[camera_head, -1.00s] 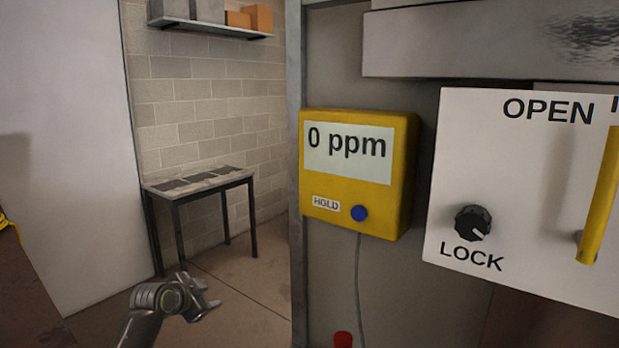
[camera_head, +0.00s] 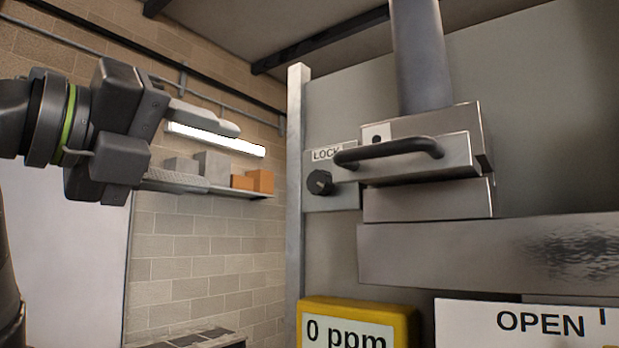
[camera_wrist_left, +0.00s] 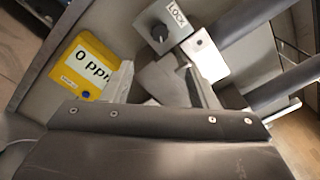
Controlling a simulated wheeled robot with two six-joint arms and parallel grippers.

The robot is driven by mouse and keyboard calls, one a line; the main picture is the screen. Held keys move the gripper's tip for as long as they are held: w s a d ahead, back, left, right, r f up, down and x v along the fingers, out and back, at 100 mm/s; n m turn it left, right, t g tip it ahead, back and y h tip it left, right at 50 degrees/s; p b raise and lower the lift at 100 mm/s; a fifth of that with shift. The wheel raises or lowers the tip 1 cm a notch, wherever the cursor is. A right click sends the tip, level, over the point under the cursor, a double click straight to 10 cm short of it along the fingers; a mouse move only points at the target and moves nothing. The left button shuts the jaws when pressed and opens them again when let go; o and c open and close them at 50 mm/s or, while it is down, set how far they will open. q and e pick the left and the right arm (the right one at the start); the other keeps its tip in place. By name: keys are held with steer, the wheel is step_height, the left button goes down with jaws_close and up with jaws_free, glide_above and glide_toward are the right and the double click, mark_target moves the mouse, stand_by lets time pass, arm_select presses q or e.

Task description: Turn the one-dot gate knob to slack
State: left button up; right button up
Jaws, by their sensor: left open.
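A small black knob (camera_head: 320,182) sits on a grey plate at the left of a metal gate box (camera_head: 430,165), under a LOCK label. A single dot on a pale tag (camera_head: 377,138) marks the box, and a dark bar handle crosses its front. No slack label can be read. The knob (camera_wrist_left: 158,33) also shows in the left wrist view, beyond my fingertips. My left gripper (camera_head: 222,157) is open and empty, left of the knob and apart from it, with its fingers pointing right. My right gripper is not in view.
A yellow meter (camera_head: 359,312) reading 0 ppm hangs below, beside a white OPEN panel (camera_head: 530,335). A wide duct crosses the panel under the gate. A shelf with boxes (camera_head: 213,165) is on the brick wall behind my gripper. Space between gripper and knob looks clear.

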mark_target(314, 181)
arm_select(q)
steer(key=p+x, duration=0.6)
steer(key=x, duration=1)
steer(key=shift+w+d, duration=0.1)
steer(key=shift+w, duration=0.15)
steer(key=shift+w+d, duration=0.3)
steer(key=shift+w, duration=0.05)
steer(key=c, duration=1)
steer(key=shift+o, duration=0.2)
